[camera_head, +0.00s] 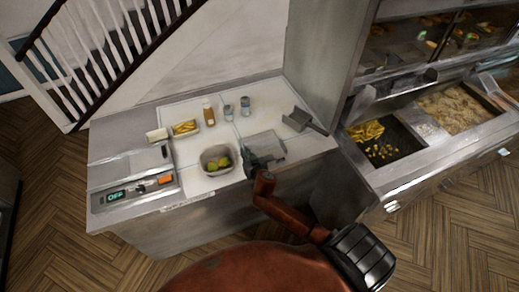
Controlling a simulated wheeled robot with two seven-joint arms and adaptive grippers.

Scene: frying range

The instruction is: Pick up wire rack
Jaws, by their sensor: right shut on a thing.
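The wire rack (267,140) shows as a flat grey rectangle on the white counter top, right of the middle. My right gripper (249,156) is at its near left edge and is shut on it. The gripper hides that corner of the rack. The rack looks low over the counter; whether it touches the surface is too small to tell. My left gripper is not in view.
A bowl with green and yellow pieces (215,160) stands just left of the gripper. A bottle (208,112), two small jars (245,104), a tray of fries (185,128) and a scoop (299,120) are behind. A fryer station (425,170) stands right.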

